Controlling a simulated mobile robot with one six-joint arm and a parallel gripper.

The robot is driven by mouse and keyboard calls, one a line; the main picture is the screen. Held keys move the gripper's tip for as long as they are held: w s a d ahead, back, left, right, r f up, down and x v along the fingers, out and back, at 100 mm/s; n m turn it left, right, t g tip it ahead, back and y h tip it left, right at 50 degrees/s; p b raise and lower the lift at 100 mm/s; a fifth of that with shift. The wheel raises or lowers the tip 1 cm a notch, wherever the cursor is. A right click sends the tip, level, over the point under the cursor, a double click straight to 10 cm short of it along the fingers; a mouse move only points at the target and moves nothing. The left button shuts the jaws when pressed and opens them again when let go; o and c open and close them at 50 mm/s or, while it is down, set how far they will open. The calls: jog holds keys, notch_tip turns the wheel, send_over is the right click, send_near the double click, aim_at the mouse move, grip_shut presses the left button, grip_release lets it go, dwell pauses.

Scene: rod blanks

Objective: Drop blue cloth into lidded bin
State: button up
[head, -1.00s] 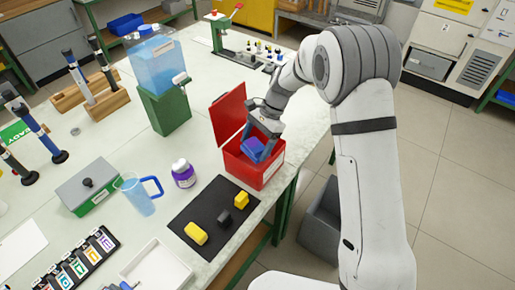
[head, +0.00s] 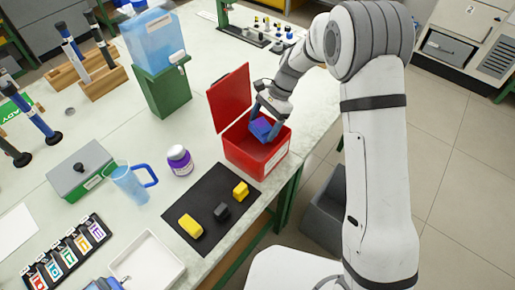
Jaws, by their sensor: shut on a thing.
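The red lidded bin (head: 258,163) stands near the table's right edge, with its red lid (head: 230,97) raised open at the back left. The blue cloth (head: 261,127) is a folded blue block within the bin's opening. My gripper (head: 263,121) reaches down into the bin's mouth from above and is shut on the blue cloth. The lower side of the cloth and the bin's floor are partly hidden by the front wall, so I cannot tell if the cloth touches the floor.
A black mat (head: 211,212) with yellow and black blocks lies in front of the bin. A purple-labelled bottle (head: 179,160) and a blue jug (head: 130,182) stand to the left. A water tank on a green stand (head: 168,92) is behind. A white tray (head: 148,261) lies at the front.

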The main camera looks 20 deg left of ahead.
jog(key=shift+f, duration=0.6)
jog(key=o, duration=0.9)
jog(key=shift+w+r, duration=0.1)
jog(key=shift+r, duration=0.05)
jog(key=b+v, duration=0.1)
jog(key=v, duration=0.6)
jog(key=shift+w+d+r+b, duration=0.1)
jog(key=shift+d+r+b, duration=0.05)
jog(key=shift+r+b, duration=0.15)
